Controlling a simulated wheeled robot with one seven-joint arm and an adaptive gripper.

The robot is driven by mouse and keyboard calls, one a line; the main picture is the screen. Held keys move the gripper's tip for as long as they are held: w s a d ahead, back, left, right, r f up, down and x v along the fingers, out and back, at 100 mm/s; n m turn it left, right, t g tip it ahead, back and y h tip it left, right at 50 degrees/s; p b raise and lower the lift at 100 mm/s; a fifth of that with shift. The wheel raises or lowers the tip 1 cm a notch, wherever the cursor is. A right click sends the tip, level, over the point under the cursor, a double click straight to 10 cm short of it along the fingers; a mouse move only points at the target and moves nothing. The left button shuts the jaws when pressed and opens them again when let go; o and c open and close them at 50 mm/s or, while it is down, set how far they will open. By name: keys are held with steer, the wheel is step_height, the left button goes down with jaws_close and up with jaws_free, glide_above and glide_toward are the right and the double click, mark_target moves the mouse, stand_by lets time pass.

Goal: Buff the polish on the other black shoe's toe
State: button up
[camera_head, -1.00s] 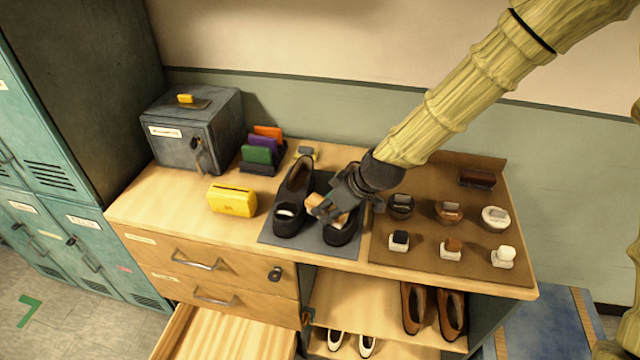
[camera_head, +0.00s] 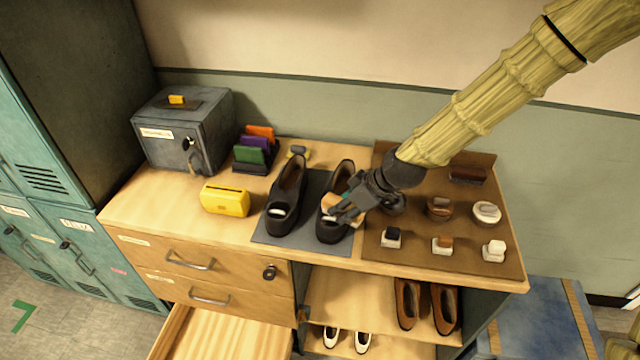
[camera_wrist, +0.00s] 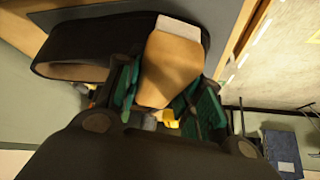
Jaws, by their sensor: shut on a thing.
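Two black shoes stand on a grey mat (camera_head: 285,238) at the middle of the bench top: the left shoe (camera_head: 291,187) and the right shoe (camera_head: 333,233). A small pale patch shows on the left shoe's toe. My gripper (camera_head: 343,208) is over the front of the right shoe, shut on a tan block (camera_head: 331,201) with a pale end. In the wrist view, the block (camera_wrist: 168,70) sits between the teal finger pads of my gripper (camera_wrist: 165,88), with a black shoe (camera_wrist: 100,35) close beyond it. I cannot tell whether the block touches the shoe.
A brown mat (camera_head: 405,258) to the right holds several tins and small daubers. A yellow box (camera_head: 225,201), a coloured card rack (camera_head: 254,150) and a grey lockbox (camera_head: 185,125) stand left. An open drawer (camera_head: 225,335) juts out below. Brown shoes (camera_head: 408,303) sit on the shelf.

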steer(key=shift+s+d, duration=0.1)
steer(key=shift+d, duration=0.35)
steer(key=shift+d+r+p, duration=0.15)
steer(key=shift+r+p, duration=0.5)
steer(key=shift+r, duration=0.6)
steer(key=shift+r+p, duration=1.8)
steer(key=shift+r, duration=1)
